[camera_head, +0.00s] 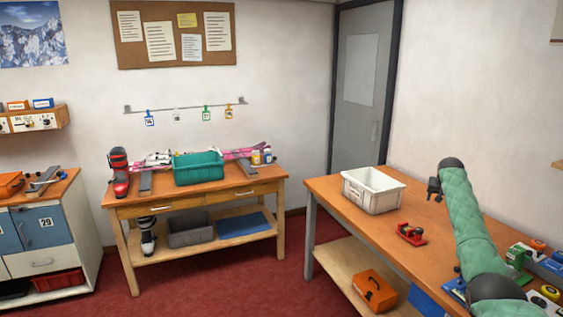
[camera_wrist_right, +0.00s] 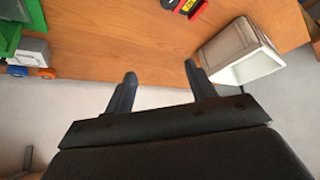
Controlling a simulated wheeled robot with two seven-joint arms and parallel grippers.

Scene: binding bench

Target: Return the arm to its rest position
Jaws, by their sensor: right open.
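My right arm (camera_head: 466,218), in a green padded sleeve, reaches over the wooden bench (camera_head: 330,187) at the right of the head view. My right gripper (camera_head: 434,189) is small and dark there, above the bench near the white bin. In the right wrist view the gripper (camera_wrist_right: 160,75) has its two dark fingers apart with nothing between them. Bare wood and pale floor show beyond the fingers. My left gripper is in neither view.
A white bin (camera_head: 373,191) stands on the bench, left of my gripper. A red device (camera_head: 411,234) lies in front of it. Several tools and a blue item crowd the bench's right end. An orange case (camera_head: 374,291) sits on the lower shelf.

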